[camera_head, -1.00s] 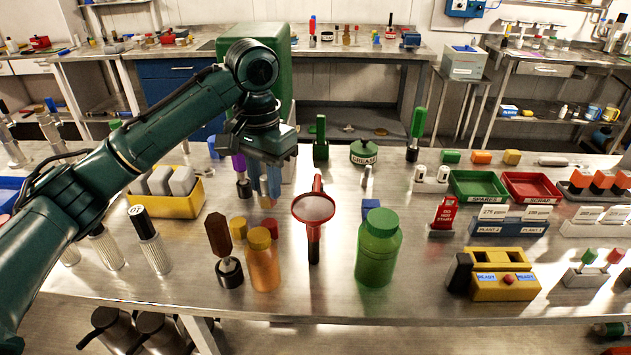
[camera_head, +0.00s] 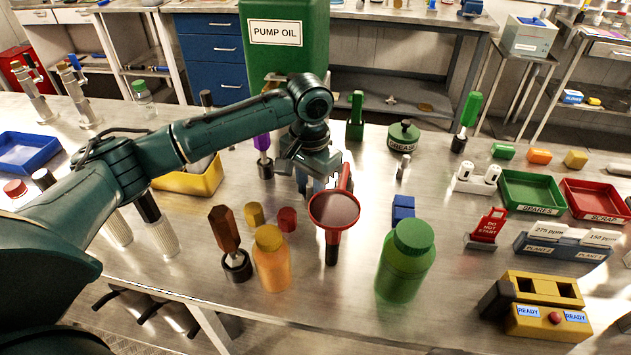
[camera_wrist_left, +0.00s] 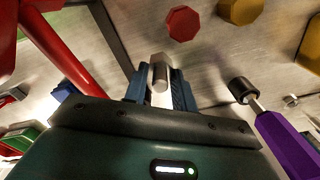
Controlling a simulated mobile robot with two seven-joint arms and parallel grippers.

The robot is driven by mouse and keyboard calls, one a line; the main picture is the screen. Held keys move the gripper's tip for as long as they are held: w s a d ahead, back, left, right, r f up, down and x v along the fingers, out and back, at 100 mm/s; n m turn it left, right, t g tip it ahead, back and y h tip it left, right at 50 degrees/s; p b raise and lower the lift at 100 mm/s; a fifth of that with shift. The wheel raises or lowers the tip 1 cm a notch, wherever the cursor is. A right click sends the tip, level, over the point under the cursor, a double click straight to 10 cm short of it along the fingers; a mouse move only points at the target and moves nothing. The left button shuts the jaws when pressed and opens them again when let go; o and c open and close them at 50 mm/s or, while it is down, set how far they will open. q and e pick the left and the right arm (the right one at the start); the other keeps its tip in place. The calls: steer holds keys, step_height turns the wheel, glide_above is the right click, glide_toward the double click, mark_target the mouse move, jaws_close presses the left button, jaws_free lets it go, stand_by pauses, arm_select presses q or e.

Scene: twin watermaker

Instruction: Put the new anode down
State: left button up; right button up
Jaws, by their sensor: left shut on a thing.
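My left gripper (camera_head: 308,184) is low over the middle of the bench, just behind and left of the red-rimmed magnifier. In the left wrist view its blue fingers (camera_wrist_left: 160,88) are shut on a short grey metal cylinder, the new anode (camera_wrist_left: 160,70). The anode's end sticks out past the fingertips over bare steel bench top. I cannot tell whether it touches the bench. In the head view the anode is hidden by the gripper and magnifier. My right gripper is not in view.
The magnifier (camera_head: 334,210) stands close beside the gripper. A red octagonal piece (camera_wrist_left: 183,23) and a purple-handled tool (camera_wrist_left: 285,145) are near. An orange bottle (camera_head: 272,262), green bottle (camera_head: 404,265) and blue block (camera_head: 403,207) stand around. A yellow bin (camera_head: 190,182) is left.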

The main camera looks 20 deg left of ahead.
arm_select(q)
steer(key=shift+f, duration=0.7)
steer(key=shift+w+a, duration=0.1)
steer(key=shift+w, duration=0.5)
steer(key=w, duration=0.3)
steer(key=shift+a, duration=0.3)
steer(key=shift+s+f, duration=0.1)
steer(key=shift+f, duration=0.45)
steer(key=o, duration=1)
steer(key=shift+f+p, duration=0.1)
steer(key=shift+p, duration=0.2)
